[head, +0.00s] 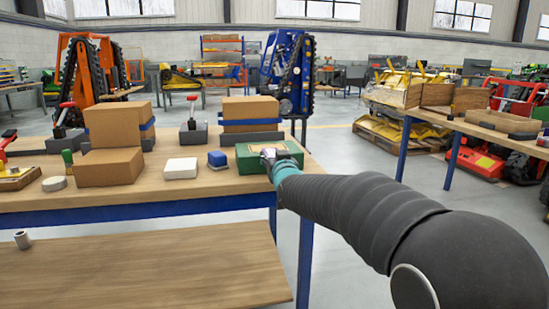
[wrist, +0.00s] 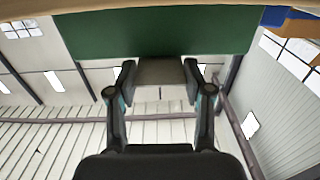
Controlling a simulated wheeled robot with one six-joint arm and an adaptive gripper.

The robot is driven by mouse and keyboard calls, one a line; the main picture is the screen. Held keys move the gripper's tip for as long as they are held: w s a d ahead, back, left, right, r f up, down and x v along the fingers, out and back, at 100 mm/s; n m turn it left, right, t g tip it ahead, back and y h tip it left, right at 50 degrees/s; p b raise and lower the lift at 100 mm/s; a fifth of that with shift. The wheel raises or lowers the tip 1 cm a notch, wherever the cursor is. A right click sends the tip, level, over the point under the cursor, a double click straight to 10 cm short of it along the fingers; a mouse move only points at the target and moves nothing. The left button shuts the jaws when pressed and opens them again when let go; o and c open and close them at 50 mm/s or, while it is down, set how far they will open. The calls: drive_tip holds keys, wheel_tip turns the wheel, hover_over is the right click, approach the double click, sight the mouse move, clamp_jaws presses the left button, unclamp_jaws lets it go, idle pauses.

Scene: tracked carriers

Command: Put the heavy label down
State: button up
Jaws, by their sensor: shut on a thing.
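My gripper (head: 268,157) is at the front of the green box (head: 247,161) on the right end of the workbench. In the wrist view the gripper (wrist: 160,68) is shut on a flat grey-brown piece (wrist: 160,74), which I take for the heavy label. The piece lies between the fingertips, right against or just in front of the green box (wrist: 160,32); I cannot tell whether they touch. No print shows on it. In the head view the gripper and arm hide most of it.
The workbench (head: 220,188) also carries a small blue block (head: 217,160), a white block (head: 180,168) and cardboard boxes (head: 110,167) left of the green box. Another table (head: 470,128) stands at the right. Open floor (head: 345,160) lies between.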

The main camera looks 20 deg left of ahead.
drive_tip(key=shift+f+b, duration=0.25)
drive_tip(key=shift+b, duration=0.1)
drive_tip(key=o, duration=0.7)
drive_tip(key=shift+o, duration=0.2)
drive_tip(key=shift+r, duration=0.15)
drive_tip(key=shift+r+p, duration=0.25)
drive_tip(key=shift+p, duration=0.2)
drive_tip(key=b+v, duration=0.2)
drive_tip(key=v, duration=1)
drive_tip(key=shift+d+f, duration=0.1)
drive_tip(key=s+d+f+m+g+h, duration=0.1)
drive_tip(key=s+d+f+h, duration=0.1)
drive_tip(key=d, duration=0.5)
drive_tip(key=s+d+f+m+g+h, duration=0.1)
drive_tip(key=s+d+h, duration=0.1)
drive_tip(key=d, duration=0.5)
drive_tip(key=s+d+f+m+g+h, duration=0.1)
drive_tip(key=s+d+f+g+h, duration=0.1)
drive_tip(key=s+d+f, duration=0.2)
drive_tip(key=s+d+f+m+g+h, duration=0.1)
drive_tip(key=s+d+f, duration=0.4)
drive_tip(key=s+d, duration=0.6)
drive_tip(key=s+d+f+m+g+h, duration=0.2)
drive_tip(key=s+d+f+g, duration=0.2)
drive_tip(key=s+d, duration=0.3)
drive_tip(key=s+p, duration=0.1)
drive_tip(key=s, duration=0.3)
drive_tip(key=shift+s+d+f+g+h, duration=0.3)
drive_tip(key=shift+s+f, duration=0.05)
drive_tip(key=shift+f, duration=0.05)
